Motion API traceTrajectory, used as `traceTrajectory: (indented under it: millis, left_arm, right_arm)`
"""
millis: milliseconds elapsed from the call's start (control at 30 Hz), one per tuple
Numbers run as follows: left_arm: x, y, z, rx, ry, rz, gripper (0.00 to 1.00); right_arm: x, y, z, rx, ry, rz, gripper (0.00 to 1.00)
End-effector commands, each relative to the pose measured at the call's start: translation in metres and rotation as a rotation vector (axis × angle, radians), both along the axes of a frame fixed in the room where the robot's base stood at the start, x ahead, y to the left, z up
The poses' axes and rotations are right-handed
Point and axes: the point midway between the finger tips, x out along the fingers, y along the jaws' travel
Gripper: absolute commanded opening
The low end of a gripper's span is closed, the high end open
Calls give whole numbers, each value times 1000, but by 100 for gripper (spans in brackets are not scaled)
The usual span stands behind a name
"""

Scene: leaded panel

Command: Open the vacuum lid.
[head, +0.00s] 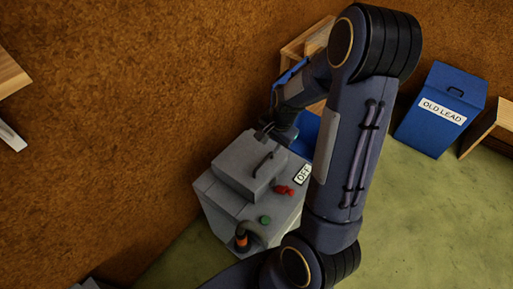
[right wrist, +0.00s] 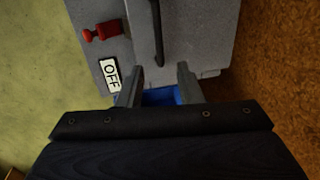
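The vacuum (head: 235,215) is a grey box on the floor. Its raised grey lid (head: 240,160) looks closed and carries a dark bar handle (head: 263,164). My right gripper (head: 268,130) is at the lid's far edge. In the right wrist view the two fingers of my right gripper (right wrist: 158,84) are apart with nothing held between them. The handle (right wrist: 158,32) lies ahead of the fingertips there, and I see no contact with it. My left gripper is not in view.
The vacuum has an OFF label (head: 302,174), a red switch (head: 284,190), a green button (head: 265,219) and an orange-and-black hose fitting (head: 242,239). A blue OLD LEAD bin (head: 440,110) stands at the right. The brown wall (head: 130,110) is close on the left.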

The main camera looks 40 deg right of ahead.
Motion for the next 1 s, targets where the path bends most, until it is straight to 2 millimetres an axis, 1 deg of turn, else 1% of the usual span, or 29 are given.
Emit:
traceTrajectory:
  millis: [300, 400, 567, 833, 1000]
  left_arm:
    - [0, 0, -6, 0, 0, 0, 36]
    - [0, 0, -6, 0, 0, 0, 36]
    - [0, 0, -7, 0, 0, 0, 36]
    - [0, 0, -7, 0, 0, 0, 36]
    - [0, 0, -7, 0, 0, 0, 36]
  right_arm:
    - [8, 3, -49, 2, 4, 3, 32]
    - [11, 4, -61, 1, 2, 2, 32]
    - [13, 5, -71, 1, -1, 3, 32]
    - [14, 5, -72, 1, -2, 3, 32]
    - [14, 5, -72, 1, -2, 4, 10]
